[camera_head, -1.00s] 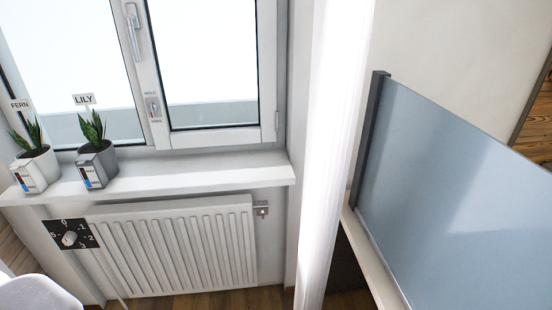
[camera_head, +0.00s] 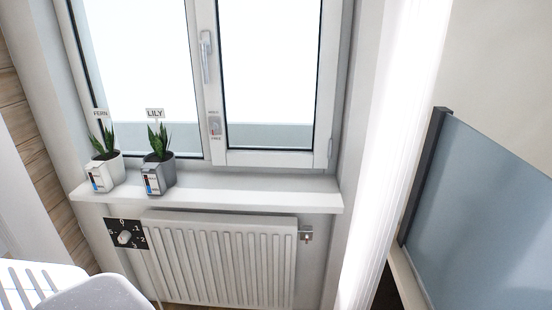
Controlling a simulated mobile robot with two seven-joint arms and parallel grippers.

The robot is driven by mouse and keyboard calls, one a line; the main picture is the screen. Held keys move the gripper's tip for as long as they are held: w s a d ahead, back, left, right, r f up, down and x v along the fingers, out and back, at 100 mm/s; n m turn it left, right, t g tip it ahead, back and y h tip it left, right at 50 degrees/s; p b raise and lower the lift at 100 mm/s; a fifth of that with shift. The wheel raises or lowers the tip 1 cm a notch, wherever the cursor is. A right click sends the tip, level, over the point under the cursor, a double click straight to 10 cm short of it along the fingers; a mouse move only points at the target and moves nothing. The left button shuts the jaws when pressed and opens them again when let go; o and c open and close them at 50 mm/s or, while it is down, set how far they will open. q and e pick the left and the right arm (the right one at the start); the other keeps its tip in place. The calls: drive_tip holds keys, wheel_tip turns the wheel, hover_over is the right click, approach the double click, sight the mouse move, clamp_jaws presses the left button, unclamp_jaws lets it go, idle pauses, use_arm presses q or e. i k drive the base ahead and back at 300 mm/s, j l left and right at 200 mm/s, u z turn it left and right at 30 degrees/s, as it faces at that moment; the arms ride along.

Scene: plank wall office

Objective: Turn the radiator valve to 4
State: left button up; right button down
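The radiator valve (camera_head: 124,238) is a round whitish knob on a black square dial plate at the radiator's upper left. White numbers ring it, with 0 at the top and 1, 2, 3 and 5 readable around it. The 4 and the knob's exact setting are too small to tell. The white ribbed radiator (camera_head: 222,262) hangs under the window sill. Neither of my grippers is in view.
The sill (camera_head: 250,196) holds a white pot labelled FERN (camera_head: 106,172) and a grey pot labelled LILY (camera_head: 158,174). A white chair (camera_head: 98,294) and a slatted white surface (camera_head: 35,283) fill the lower left. A blue-grey partition (camera_head: 490,215) and white curtain (camera_head: 385,150) stand at right.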

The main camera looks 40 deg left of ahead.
sight(125, 236)
drive_tip(key=k+u, duration=0.15)
drive_tip(key=u, duration=1.4)
